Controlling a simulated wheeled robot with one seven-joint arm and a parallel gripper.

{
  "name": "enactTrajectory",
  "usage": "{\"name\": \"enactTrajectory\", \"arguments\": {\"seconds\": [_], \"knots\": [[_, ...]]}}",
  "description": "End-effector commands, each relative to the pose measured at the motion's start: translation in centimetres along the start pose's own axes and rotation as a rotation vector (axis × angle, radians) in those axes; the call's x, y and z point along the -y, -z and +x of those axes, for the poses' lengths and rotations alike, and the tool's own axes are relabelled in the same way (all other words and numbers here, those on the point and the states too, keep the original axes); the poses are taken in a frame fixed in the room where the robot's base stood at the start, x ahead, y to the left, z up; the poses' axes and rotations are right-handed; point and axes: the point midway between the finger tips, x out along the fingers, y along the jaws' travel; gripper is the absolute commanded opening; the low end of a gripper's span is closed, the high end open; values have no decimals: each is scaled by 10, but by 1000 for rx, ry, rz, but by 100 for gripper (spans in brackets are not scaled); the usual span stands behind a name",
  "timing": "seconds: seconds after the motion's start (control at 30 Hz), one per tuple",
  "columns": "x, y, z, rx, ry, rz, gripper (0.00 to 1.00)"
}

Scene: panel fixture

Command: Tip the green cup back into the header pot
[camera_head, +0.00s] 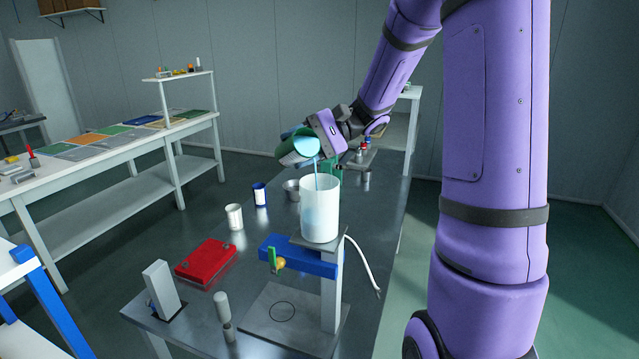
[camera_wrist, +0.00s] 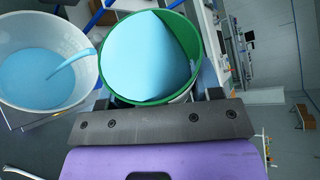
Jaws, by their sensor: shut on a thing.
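The green cup (camera_head: 291,148) is tilted over the header pot and holds light blue liquid. A thin blue stream (camera_head: 317,174) runs from its lip down into the pot. The header pot (camera_head: 319,210) is a white, translucent cylinder standing upright on a stand, with blue showing through its wall. My gripper (camera_head: 318,138) is shut on the cup, above the pot. In the wrist view the green rim (camera_wrist: 106,88) and the blue liquid inside the cup show plainly. The pot (camera_wrist: 88,48) is at the left there, with blue liquid inside and the stream falling into it.
The stand has a blue bracket (camera_head: 300,257) with a yellow and green valve (camera_head: 277,262), and a white hose (camera_head: 364,265) at its right. A red case (camera_head: 206,262), white cup (camera_head: 234,217) and blue-banded cup (camera_head: 260,194) stand at left. A green object (camera_head: 333,172) is behind the pot.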

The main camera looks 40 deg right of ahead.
Motion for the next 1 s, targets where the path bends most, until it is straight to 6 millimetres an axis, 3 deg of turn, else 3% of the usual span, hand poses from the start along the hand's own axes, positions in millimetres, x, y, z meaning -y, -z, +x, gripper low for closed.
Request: {"name": "enactTrajectory", "arguments": {"seconds": [1.0], "knots": [[3,-2,-1,-10,29,-69,27]]}}
